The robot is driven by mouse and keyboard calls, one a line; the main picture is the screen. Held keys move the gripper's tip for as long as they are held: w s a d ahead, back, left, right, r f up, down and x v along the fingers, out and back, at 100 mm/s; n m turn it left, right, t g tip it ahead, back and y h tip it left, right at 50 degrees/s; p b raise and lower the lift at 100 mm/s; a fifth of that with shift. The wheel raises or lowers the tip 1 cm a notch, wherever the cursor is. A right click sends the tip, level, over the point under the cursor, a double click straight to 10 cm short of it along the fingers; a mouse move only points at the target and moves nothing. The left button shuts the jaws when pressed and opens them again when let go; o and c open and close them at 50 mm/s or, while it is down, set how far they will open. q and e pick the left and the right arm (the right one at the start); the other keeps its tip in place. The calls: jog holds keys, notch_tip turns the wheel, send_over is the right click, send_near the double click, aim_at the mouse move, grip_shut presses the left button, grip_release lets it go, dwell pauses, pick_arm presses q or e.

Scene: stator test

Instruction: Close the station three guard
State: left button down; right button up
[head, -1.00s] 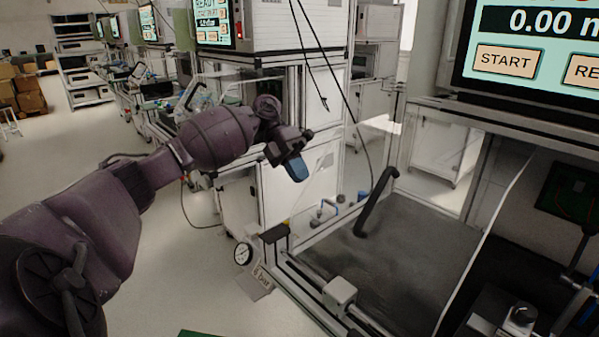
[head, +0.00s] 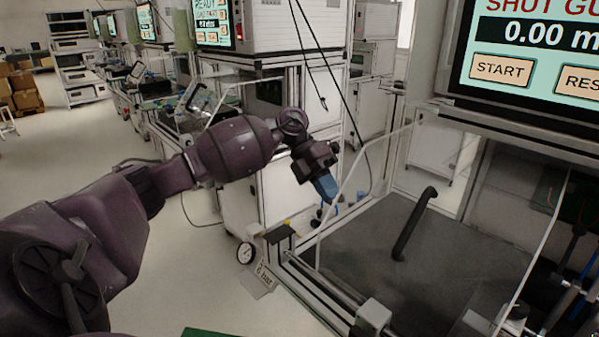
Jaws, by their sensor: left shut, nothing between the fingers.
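The station guard is a clear panel (head: 367,205) with pale edges and a black bar handle (head: 413,224). It stands tilted over the dark bed of the station at the right, and the bed shows through it. My left gripper (head: 327,188), with blue fingertips, is shut and empty. In the picture it is just left of the panel's left edge, well left of the handle; I cannot tell whether it touches the panel. The station screen (head: 520,75) at upper right reads "SHUT GU…", "0.00" and "START", partly cut off. My right gripper is not in view.
A metal rail with a pale block (head: 373,315) runs along the station's near left side. A round gauge (head: 246,253) and a black-topped post (head: 280,236) stand left of it. A white cabinet (head: 325,130) stands behind. Open floor lies left.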

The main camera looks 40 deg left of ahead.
aim_at(455, 260)
pick_arm(q)
jog(key=d+p, duration=0.1)
jog(key=d, duration=0.8)
jog(key=s+d+p, duration=0.1)
jog(key=d+p, duration=0.1)
jog(key=d, duration=0.6)
jog(key=s+d+p, duration=0.1)
jog(key=d+p, duration=0.1)
jog(key=d, duration=0.7)
jog(key=shift+d+r, duration=0.15)
jog(key=shift+d, duration=0.15)
jog(key=shift+s+d, duration=0.15)
jog(key=shift+d, duration=0.45)
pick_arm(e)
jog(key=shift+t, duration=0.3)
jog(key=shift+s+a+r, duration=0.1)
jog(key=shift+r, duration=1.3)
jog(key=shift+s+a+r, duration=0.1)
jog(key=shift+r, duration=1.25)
pick_arm(q)
jog(key=shift+f, duration=0.2)
